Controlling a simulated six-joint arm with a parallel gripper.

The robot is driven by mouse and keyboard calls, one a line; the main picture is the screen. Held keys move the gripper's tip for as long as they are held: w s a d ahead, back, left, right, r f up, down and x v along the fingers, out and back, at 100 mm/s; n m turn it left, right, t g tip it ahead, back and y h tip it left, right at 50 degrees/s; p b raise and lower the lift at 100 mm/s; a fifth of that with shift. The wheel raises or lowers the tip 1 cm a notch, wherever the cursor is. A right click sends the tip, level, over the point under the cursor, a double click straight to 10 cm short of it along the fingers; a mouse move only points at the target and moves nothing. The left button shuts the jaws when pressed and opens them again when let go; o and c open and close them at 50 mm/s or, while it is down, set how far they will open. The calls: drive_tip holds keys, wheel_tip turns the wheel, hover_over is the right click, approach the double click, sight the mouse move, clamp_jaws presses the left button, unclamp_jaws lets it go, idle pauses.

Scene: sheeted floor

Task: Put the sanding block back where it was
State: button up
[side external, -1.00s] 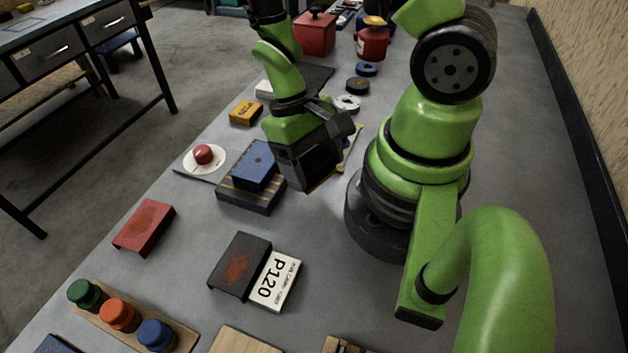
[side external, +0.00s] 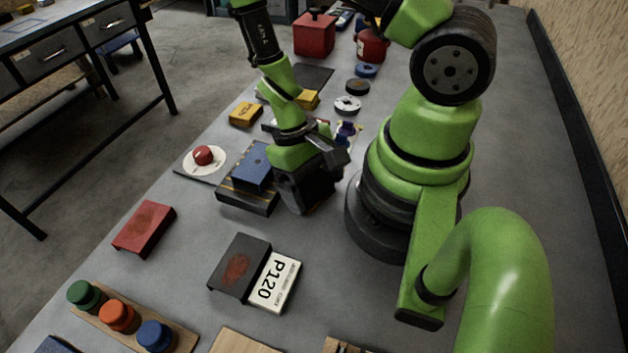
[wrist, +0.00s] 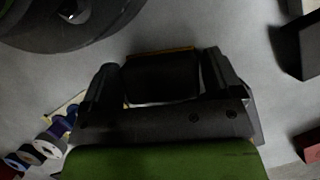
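My gripper (side external: 308,208) is low over the grey surface, right of the striped dark platform and in front of my base. In the wrist view its two fingers (wrist: 162,75) are closed against the sides of a dark block with a yellow-orange edge (wrist: 160,80), which I take to be the sanding block. In the side view the gripper hides most of this block; only a thin orange edge shows at its bottom. I cannot tell whether it touches the surface.
A blue block (side external: 252,166) lies on the striped platform (side external: 247,201). A dark smudged block (side external: 238,268) adjoins the P120 box (side external: 275,281) in front. A red block (side external: 145,228) and a board of coloured knobs (side external: 184,341) are at left. Bare surface lies between gripper and P120 box.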

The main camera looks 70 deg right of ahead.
drive_tip(key=shift+o, duration=0.9)
drive_tip(key=shift+r, duration=0.15)
drive_tip(key=shift+w+r, duration=0.3)
drive_tip(key=shift+r, duration=0.15)
drive_tip(key=w+r+t, duration=0.2)
drive_tip(key=r, duration=0.8)
drive_tip(key=w+r+t, duration=0.2)
drive_tip(key=w+r, duration=0.1)
drive_tip(key=r, duration=0.6)
drive_tip(key=s+a+r+t, duration=0.1)
drive_tip(key=s+r+t, duration=0.4)
drive_tip(key=r, duration=0.5)
drive_tip(key=shift+s+a+r+t, duration=0.2)
drive_tip(key=shift+s+a+t, duration=0.15)
drive_tip(key=shift+t, duration=0.85)
